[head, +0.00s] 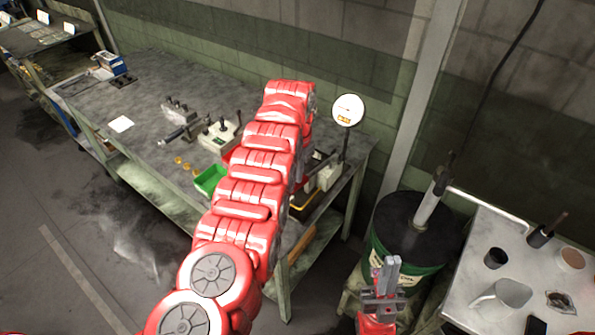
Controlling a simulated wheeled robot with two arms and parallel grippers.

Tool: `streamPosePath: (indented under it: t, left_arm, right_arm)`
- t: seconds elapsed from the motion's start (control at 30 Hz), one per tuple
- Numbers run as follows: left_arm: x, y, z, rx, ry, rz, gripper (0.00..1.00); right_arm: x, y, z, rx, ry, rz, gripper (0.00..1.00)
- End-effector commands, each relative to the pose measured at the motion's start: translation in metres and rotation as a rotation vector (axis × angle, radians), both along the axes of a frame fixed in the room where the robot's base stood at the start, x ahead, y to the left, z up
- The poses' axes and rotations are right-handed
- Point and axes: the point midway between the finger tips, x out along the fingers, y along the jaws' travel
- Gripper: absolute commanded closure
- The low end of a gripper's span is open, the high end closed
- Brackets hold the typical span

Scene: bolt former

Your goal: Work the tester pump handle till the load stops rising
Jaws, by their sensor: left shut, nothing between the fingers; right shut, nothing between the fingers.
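A round white dial (348,110) with an orange label stands on a thin post at the right end of the workbench. A pale block (328,177) sits at the foot of the post, partly behind my raised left arm. These look like parts of the tester. I cannot make out its pump handle, and the arm covers much of that spot. My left arm rises across the middle of the view to the bench; its gripper is hidden behind the arm links. My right gripper (386,275) is shut and empty, pointing up at the lower right, in front of the green drum and apart from the tester.
The workbench (150,85) holds a grey clamp-like device (220,135), a green bin (210,180) and a white card (121,124). A green drum (385,250) with an upright pump (432,200) stands right of the bench. A metal table (470,250) with cups is beside it.

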Motion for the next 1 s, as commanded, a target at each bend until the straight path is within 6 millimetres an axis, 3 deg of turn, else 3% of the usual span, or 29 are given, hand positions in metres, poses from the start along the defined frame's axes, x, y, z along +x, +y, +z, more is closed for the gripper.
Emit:
streamPosePath:
  t: [1.0]
  left_arm:
    - [0.0,-0.001,-0.065,-0.001,0.0,0.0,1.0]
  right_arm:
    - [0.0,0.0,-0.038,0.0,0.0,0.0,1.0]
